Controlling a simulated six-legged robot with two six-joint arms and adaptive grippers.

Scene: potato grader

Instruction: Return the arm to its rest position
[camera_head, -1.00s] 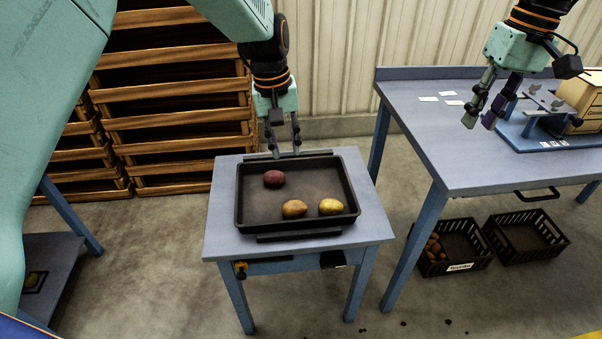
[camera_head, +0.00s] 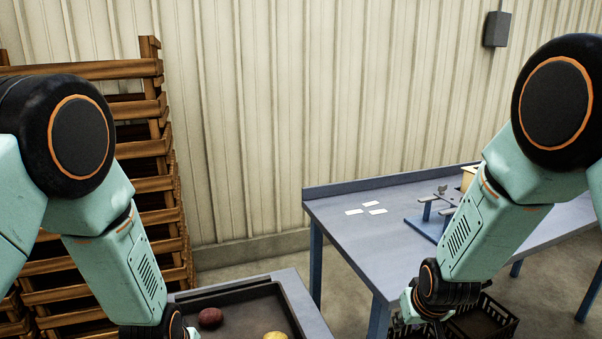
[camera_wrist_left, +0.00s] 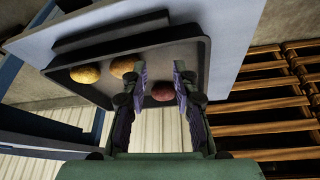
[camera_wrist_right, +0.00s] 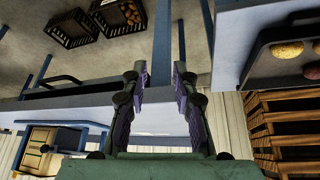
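My left gripper (camera_wrist_left: 161,76) is open with nothing between its fingers. In the left wrist view it hangs above the black tray (camera_wrist_left: 206,58), where a dark red potato (camera_wrist_left: 164,92) and two yellow-brown potatoes (camera_wrist_left: 85,74) lie. In the head view my left arm ends at the bottom edge, so its fingers are out of sight. My right gripper (camera_wrist_right: 160,76) is open and empty. In the head view its wrist is low, by the front left of the large blue-grey table, and its fingers are mostly hidden. Both forearms slope downward.
The large table (camera_head: 350,240) carries white cards (camera_head: 364,211) and a blue fixture (camera_head: 428,226). Black crates (camera_wrist_right: 74,28) stand on the floor near it. Wooden crates (camera_head: 160,185) are stacked at the left. A ribbed wall (camera_head: 300,100) closes the back.

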